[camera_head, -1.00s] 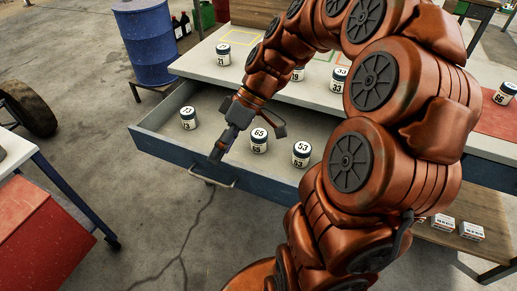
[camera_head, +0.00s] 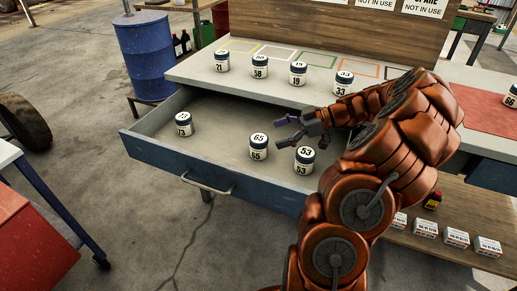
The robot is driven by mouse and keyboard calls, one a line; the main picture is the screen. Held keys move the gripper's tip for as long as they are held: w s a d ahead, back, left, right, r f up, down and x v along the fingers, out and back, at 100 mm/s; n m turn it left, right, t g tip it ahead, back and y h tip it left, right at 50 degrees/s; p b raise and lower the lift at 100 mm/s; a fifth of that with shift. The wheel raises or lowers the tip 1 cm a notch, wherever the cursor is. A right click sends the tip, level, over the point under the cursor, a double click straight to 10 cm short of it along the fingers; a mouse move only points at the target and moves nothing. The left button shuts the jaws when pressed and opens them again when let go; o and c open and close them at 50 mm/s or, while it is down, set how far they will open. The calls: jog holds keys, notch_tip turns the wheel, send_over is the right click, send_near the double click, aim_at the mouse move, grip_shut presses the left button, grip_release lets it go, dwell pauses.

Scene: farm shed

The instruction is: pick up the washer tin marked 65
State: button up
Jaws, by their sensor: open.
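The washer tin marked 65 (camera_head: 259,147) is a white tin with a dark lid, standing upright in the open drawer (camera_head: 160,153). The tin marked 53 (camera_head: 304,160) stands to its right, and the tin marked 73 (camera_head: 184,124) stands to its left in the same drawer. My gripper (camera_head: 280,131) is open and empty, just right of the tin marked 65. Its fingers point left toward that tin's upper part. I cannot tell whether they touch it.
Tins marked 21 (camera_head: 222,61), 58 (camera_head: 260,66), 19 (camera_head: 298,73) and 33 (camera_head: 343,83) stand on the bench top above the drawer. Small boxes (camera_head: 456,237) lie on a lower shelf at right. A blue barrel (camera_head: 147,55) stands at back left.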

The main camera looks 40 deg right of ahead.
aim_at(260, 138)
jog(key=shift+w+d+x, duration=0.1)
jog(key=shift+w+x, duration=0.05)
jog(key=shift+x, duration=1.5)
jog(key=shift+w+d+x, duration=0.1)
jog(key=shift+w+x, duration=0.05)
jog(key=shift+x, duration=1.5)
jog(key=shift+c, duration=0.2)
jog(key=c, duration=1.3)
